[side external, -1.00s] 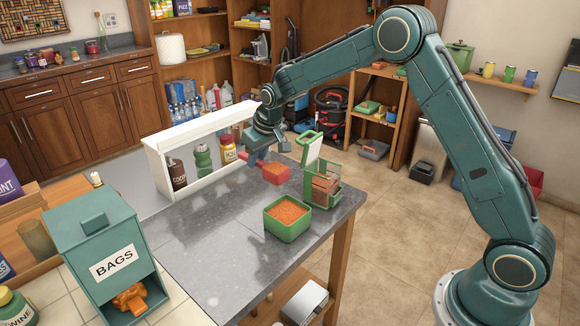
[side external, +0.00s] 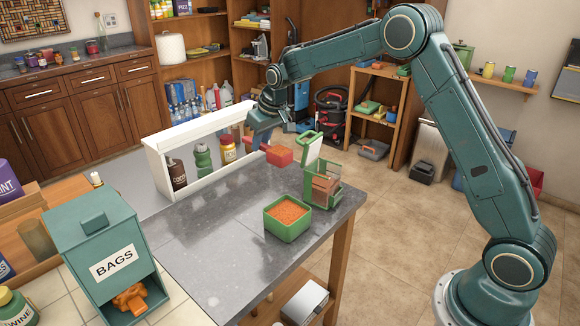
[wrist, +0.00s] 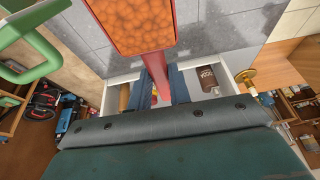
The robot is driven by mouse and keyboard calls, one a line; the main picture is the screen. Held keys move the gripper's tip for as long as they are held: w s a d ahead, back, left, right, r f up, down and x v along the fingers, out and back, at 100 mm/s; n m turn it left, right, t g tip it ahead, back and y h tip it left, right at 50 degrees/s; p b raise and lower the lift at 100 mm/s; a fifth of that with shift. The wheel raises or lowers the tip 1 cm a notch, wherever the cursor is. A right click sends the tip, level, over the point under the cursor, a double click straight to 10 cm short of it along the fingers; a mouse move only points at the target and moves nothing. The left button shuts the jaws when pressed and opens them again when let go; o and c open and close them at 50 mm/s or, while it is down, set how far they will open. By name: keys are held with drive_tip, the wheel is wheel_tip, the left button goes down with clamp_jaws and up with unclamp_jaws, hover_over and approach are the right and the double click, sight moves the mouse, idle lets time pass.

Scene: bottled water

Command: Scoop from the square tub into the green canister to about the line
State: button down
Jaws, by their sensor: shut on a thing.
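My gripper (side external: 262,136) is shut on the handle of a red scoop (side external: 279,155) and holds it above the counter. In the wrist view, my gripper (wrist: 159,82) has the handle between its fingers, and the scoop (wrist: 155,52) is heaped with orange beads (wrist: 135,20). The green square tub (side external: 289,233), holding orange beads, stands near the counter's front edge. The green-framed, clear-walled canister (side external: 322,190) stands just behind and right of the tub, its lid (side external: 313,147) up. Reddish contents show through its wall; the fill line cannot be made out. The scoop is left of the lid.
A white shelf frame (side external: 178,136) with bottles and jars stands along the counter's back left. A teal BAGS dispenser (side external: 95,250) is at front left. The counter's left middle (side external: 215,225) is clear. A green loop (wrist: 35,45) is close beside the scoop in the wrist view.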

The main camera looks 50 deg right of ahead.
drive_tip(key=d+r, duration=1.2)
drive_tip(key=d, duration=0.1)
drive_tip(key=shift+s+d, duration=0.2)
drive_tip(key=shift+s, duration=0.2)
drive_tip(key=shift+s+t, duration=0.2)
drive_tip(key=shift+t, duration=0.3)
drive_tip(key=s+r+t, duration=0.2)
drive_tip(key=s+t, duration=0.7)
drive_tip(key=t, duration=0.3)
drive_tip(key=shift+s+r+t, duration=0.15)
drive_tip(key=shift+s+t, duration=0.1)
drive_tip(key=shift+t, duration=0.15)
idle(1.0)
drive_tip(key=shift+s+r+t, duration=0.15)
drive_tip(key=shift+s+t, duration=0.2)
drive_tip(key=shift+t, duration=0.05)
